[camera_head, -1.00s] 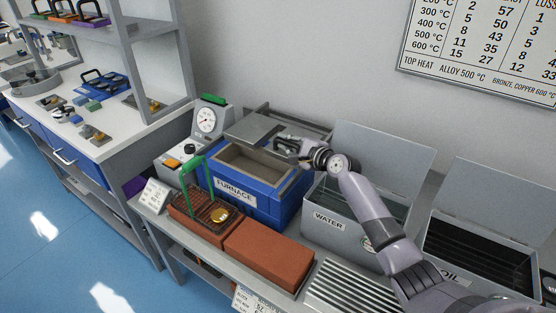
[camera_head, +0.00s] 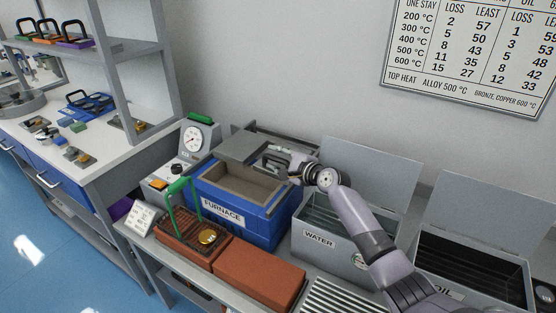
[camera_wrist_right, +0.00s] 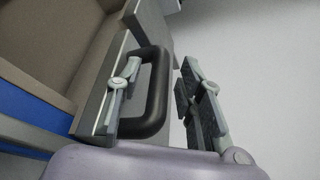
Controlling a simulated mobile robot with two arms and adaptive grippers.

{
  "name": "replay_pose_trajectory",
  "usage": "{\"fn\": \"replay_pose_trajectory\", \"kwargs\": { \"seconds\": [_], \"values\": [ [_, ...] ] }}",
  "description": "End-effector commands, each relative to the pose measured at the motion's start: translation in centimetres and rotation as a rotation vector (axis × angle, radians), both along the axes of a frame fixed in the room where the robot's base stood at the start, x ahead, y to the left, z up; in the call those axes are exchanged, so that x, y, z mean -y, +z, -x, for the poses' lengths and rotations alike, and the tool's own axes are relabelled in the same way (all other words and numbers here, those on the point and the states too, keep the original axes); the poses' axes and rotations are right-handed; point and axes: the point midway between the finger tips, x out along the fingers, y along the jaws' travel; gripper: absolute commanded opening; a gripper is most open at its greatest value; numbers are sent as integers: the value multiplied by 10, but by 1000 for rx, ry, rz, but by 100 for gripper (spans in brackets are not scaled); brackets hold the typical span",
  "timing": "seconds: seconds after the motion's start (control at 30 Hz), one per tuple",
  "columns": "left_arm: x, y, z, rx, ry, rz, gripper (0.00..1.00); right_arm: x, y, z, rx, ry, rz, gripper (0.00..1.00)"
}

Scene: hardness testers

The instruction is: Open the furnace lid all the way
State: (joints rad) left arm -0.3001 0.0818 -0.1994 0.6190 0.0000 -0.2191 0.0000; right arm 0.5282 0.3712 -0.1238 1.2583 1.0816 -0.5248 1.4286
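The blue furnace (camera_head: 240,218) stands on the bench with its top opening uncovered. Its grey lid (camera_head: 238,146) lies behind the opening, over the rails at the back. The lid's dark handle (camera_head: 272,163) is at its right end; in the right wrist view it is a black loop (camera_wrist_right: 159,95). My right gripper (camera_head: 294,167) is beside the handle. In the wrist view its fingers (camera_wrist_right: 162,98) are spread apart, with the loop's outer bar between them and a gap to the right finger. My left gripper is not in view.
The grey water tank (camera_head: 318,243) with its raised cover stands close right of the furnace, beneath my right arm. The oil tank (camera_head: 470,260) is farther right. A gauge unit (camera_head: 192,140) stands left. Bricks (camera_head: 258,277) and a green-handled basket (camera_head: 192,215) are in front.

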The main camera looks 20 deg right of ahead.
Motion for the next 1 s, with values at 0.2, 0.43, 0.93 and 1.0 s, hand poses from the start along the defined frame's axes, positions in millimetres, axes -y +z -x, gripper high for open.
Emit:
{"fn": "replay_pose_trajectory", "kwargs": {
  "seconds": [0.2,0.43,0.93,1.0],
  "values": [
    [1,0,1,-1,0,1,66,5,2,13,0,0,1,35],
    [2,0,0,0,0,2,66,18,11,53,-1,0,2,35],
    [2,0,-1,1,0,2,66,38,25,111,0,-1,0,35],
    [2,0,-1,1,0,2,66,38,25,112,-1,0,1,35]
  ]
}}
